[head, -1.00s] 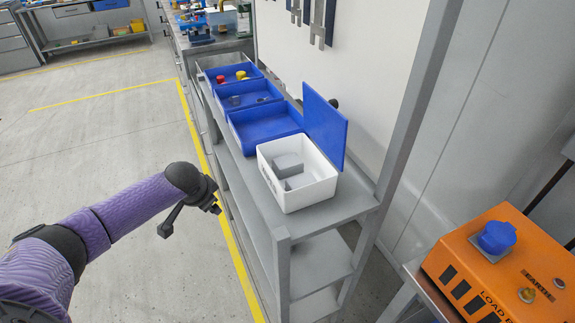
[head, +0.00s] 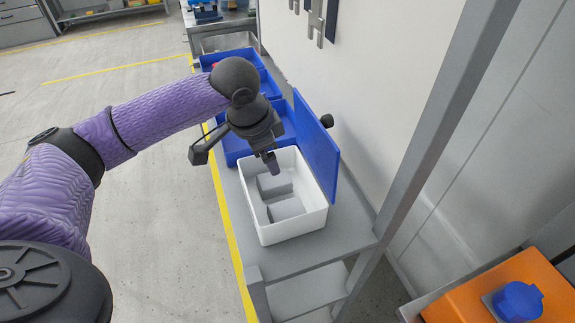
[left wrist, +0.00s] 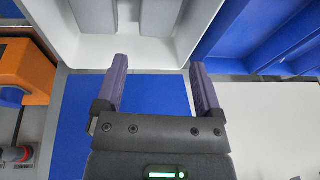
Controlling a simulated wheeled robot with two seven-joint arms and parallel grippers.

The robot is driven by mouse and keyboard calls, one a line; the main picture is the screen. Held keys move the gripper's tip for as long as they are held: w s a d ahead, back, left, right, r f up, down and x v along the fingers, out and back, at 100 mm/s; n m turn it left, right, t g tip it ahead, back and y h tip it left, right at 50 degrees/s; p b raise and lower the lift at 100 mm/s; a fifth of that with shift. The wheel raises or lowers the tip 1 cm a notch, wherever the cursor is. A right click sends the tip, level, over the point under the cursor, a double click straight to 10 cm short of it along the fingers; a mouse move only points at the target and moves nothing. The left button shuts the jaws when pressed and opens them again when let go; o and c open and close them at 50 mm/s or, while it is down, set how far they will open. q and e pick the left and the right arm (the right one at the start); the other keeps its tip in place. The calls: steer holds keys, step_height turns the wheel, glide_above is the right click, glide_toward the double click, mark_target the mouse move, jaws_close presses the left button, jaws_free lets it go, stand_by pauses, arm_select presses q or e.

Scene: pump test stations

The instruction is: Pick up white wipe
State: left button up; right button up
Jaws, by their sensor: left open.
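A white open box (head: 262,233) stands at the near end of the shelf, with two grey pieces (head: 275,184) inside. I cannot make out a separate white wipe; anything white and flat blends with the box. My left gripper (head: 271,164) points down over the box's far part. In the left wrist view the left gripper (left wrist: 158,63) is open, with nothing between its fingers, and the white box (left wrist: 90,49) is at the top. My right gripper is not in view.
A blue upright panel (head: 318,150) stands along the box's right side. Blue bins (head: 235,147) sit beyond the box, partly behind my arm. A grey post (head: 420,150) rises at right, and an orange unit (head: 470,298) is at lower right. Bare shelf lies in front of the box.

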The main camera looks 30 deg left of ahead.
mark_target(274, 179)
arm_select(q)
steer(key=b+x, duration=0.1)
steer(key=x, duration=0.2)
steer(key=b+x, duration=0.1)
steer(key=x, duration=0.2)
steer(key=b+x, duration=0.1)
steer(key=x, duration=0.2)
steer(key=shift+s+a+f+b, duration=0.15)
steer(key=shift+s+f+b, duration=0.2)
steer(key=shift+b, duration=0.05)
steer(key=shift+c, duration=0.4)
steer(key=c, duration=0.8)
step_height(274, 179, up, 10)
steer(key=p, duration=0.3)
steer(key=shift+f+p, duration=0.2)
steer(key=shift+p, duration=0.1)
steer(key=shift+r, duration=0.3)
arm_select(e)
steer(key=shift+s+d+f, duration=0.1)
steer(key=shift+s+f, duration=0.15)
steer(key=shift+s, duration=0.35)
